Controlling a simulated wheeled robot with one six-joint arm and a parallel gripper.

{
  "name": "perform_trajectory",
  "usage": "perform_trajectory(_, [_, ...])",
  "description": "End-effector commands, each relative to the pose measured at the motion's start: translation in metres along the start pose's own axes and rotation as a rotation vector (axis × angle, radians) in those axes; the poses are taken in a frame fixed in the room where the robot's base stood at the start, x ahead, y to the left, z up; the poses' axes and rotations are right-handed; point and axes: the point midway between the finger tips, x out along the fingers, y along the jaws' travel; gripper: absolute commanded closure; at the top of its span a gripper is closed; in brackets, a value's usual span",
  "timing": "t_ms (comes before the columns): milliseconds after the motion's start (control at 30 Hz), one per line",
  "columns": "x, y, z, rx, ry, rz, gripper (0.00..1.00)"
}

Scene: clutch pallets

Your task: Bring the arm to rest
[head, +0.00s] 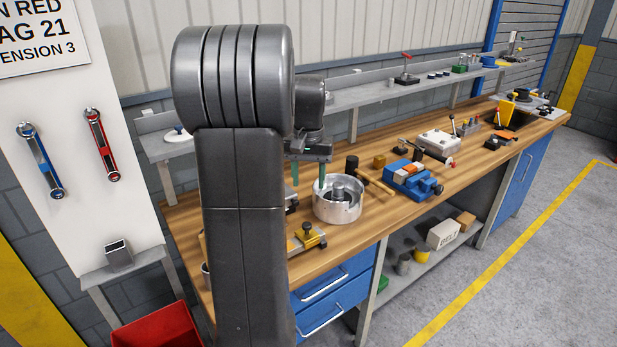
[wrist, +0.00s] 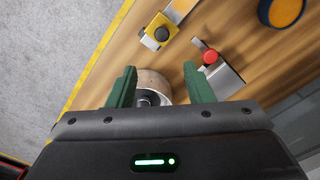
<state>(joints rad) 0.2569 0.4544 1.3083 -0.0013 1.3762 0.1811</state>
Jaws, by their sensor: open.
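My arm rises in the foreground of the head view, a large grey column-like link with a dark wrist at its upper right. My gripper (head: 308,186) hangs fingers-down over the workbench (head: 480,160), with two green fingers spread apart and nothing visible between them. A round silver metal housing (head: 337,210) with a central hub stands on the bench just beside and below the fingers; the right finger overlaps its rim in the picture. In the wrist view the gripper (wrist: 160,72) is open, and the housing (wrist: 152,80) shows partly between and beyond the fingers. I cannot tell whether they touch.
A yellow-topped clamp (head: 308,236) lies near the bench's front edge. A mallet (head: 370,178), a blue vise (head: 410,180) and a grey box-like fixture (head: 437,143) stand to the right. A raised shelf (head: 370,93) runs along the back. A red bin (head: 158,327) is at lower left.

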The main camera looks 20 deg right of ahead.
Motion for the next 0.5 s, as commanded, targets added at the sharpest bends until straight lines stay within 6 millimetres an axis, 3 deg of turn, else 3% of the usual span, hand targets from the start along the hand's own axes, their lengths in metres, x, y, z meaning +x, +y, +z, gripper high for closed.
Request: perform_trajectory(500, [0.0012, 0.0, 0.0001, 0.0, -0.002, 0.0, 0.53])
